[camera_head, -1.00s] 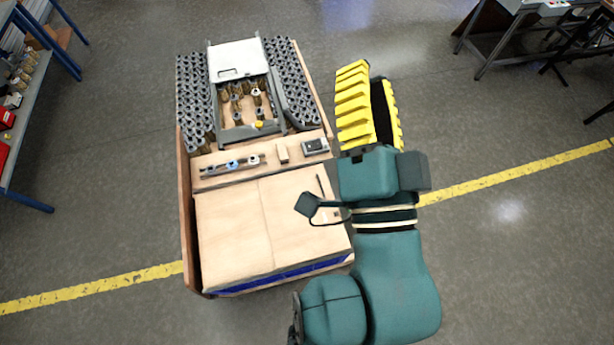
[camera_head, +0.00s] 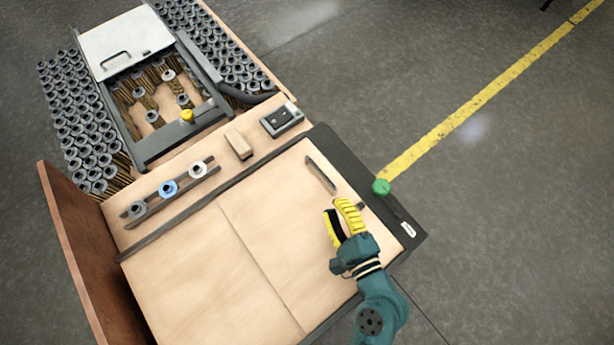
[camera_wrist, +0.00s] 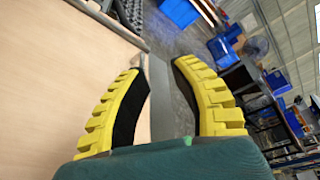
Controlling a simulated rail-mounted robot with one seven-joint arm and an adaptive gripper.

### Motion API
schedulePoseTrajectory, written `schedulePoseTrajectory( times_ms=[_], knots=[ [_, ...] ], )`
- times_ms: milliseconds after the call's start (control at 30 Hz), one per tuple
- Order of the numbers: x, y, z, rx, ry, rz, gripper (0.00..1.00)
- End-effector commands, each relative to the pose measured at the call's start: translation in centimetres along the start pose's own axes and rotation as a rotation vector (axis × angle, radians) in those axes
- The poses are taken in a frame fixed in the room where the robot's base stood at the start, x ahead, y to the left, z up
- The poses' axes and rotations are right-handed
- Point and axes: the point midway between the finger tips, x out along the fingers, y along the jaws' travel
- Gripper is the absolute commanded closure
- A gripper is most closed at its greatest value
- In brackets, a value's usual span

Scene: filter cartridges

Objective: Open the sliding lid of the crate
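The crate (camera_head: 190,130) is a grey-framed box at the upper left of the head view. Its white sliding lid (camera_head: 126,42), with a dark handle (camera_head: 117,60), covers the far part. The near part is uncovered and shows several cartridges (camera_head: 152,117) inside. My gripper (camera_head: 341,212), with yellow ribbed fingers, is above the right part of the wooden table, well away from the crate. In the wrist view its fingers (camera_wrist: 165,95) are apart with nothing between them.
Rows of cartridges (camera_head: 75,120) stand on both sides of the crate. A rail with several rings (camera_head: 168,188), a wooden block (camera_head: 238,144) and a dark device (camera_head: 281,119) lie in front. A green button (camera_head: 381,187) is at the right edge. The near tabletop (camera_head: 220,270) is clear.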

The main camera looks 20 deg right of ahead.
Motion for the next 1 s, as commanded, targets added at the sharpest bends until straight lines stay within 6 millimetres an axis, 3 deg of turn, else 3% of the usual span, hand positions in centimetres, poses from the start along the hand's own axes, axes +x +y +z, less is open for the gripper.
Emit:
schedulePoseTrajectory(
  times_ms=[33,100,367,1000],
  knots=[
    [-0.2,3.7,-2.7,0.017,0.029,0.002,0.74],
    [-0.7,5.4,-4.1,0.032,0.055,0.003,0.74],
    [-0.1,5.7,-5.2,0.037,0.075,-0.002,0.74],
    [13.9,5.8,-6.2,0.035,0.074,-0.005,0.74]
  ],
)
